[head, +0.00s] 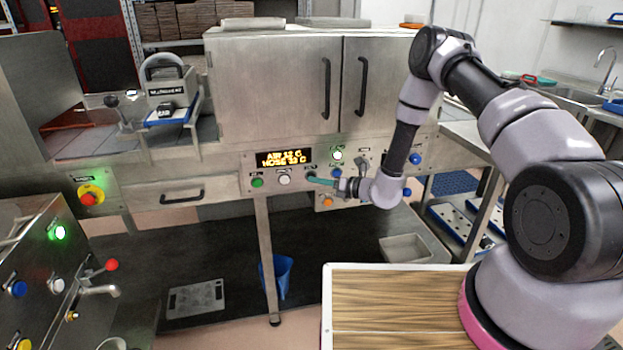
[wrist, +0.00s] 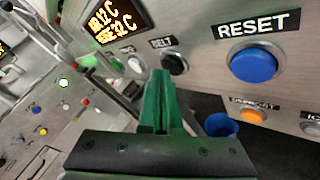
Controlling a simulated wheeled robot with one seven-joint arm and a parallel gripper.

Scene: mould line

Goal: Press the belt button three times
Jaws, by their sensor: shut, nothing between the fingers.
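The belt button is a black round button (wrist: 175,64) under a "BELT" label on the steel panel in the wrist view. In the head view it shows as a small dark button (head: 311,175) right of the white one. My gripper has green fingers (wrist: 160,82), shut together and empty. In the wrist view the fingertips are just left of and below the black button. In the head view my gripper (head: 322,181) is right at the panel, its tips close to the button. I cannot tell whether they touch it.
A large blue RESET button (wrist: 254,64) is right of the belt button, with an orange button (wrist: 253,117) below. White (head: 284,180) and green (head: 257,183) buttons sit to the left. A lit display (head: 284,158) is above. A wooden-topped surface (head: 390,300) stands in front.

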